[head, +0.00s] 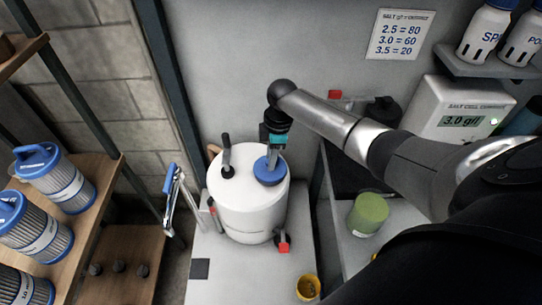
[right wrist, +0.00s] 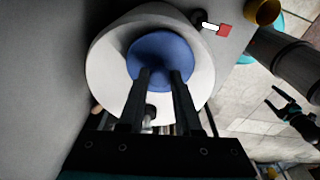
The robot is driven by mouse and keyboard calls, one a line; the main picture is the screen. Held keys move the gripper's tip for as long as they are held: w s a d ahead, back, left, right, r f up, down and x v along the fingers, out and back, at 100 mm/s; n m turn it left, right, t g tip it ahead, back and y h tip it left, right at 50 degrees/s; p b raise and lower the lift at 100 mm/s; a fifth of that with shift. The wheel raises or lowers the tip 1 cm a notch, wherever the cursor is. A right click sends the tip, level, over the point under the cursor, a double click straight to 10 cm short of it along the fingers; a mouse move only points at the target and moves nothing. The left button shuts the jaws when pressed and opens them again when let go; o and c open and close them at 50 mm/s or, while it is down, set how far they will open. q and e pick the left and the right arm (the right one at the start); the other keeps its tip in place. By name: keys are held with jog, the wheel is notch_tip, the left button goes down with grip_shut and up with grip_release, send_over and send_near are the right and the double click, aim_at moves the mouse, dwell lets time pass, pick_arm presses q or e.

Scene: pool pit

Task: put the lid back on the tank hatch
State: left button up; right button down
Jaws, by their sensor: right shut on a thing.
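The white round tank (head: 245,200) stands on a light grey plinth. It also fills the upper middle of the right wrist view (right wrist: 102,70). The lid, a blue disc (head: 268,174), is at the right side of the tank's top. My right gripper (head: 274,158) reaches it from above and is shut on it, probably by a handle. In the right wrist view the two fingers meet the blue lid (right wrist: 160,50). The hatch opening is hidden, and I cannot tell whether the lid is seated. A dark pronged shape in that view may be my left gripper (right wrist: 282,104).
A black lever (head: 227,158) stands up on the tank's top, left of the lid. A yellow cup (head: 307,288) and a green container (head: 368,213) are to the right. Filter cartridges (head: 55,178) line the left shelf. A silver-and-blue item (head: 174,195) stands left of the tank.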

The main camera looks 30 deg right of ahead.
dwell(0.6)
jog(key=shift+c, duration=0.2)
grip_release()
dwell(0.6)
jog(key=shift+r+p, duration=0.1)
jog(key=shift+p, duration=0.25)
jog(key=shift+r+p, duration=3.4)
jog(key=shift+p, duration=0.2)
grip_shut()
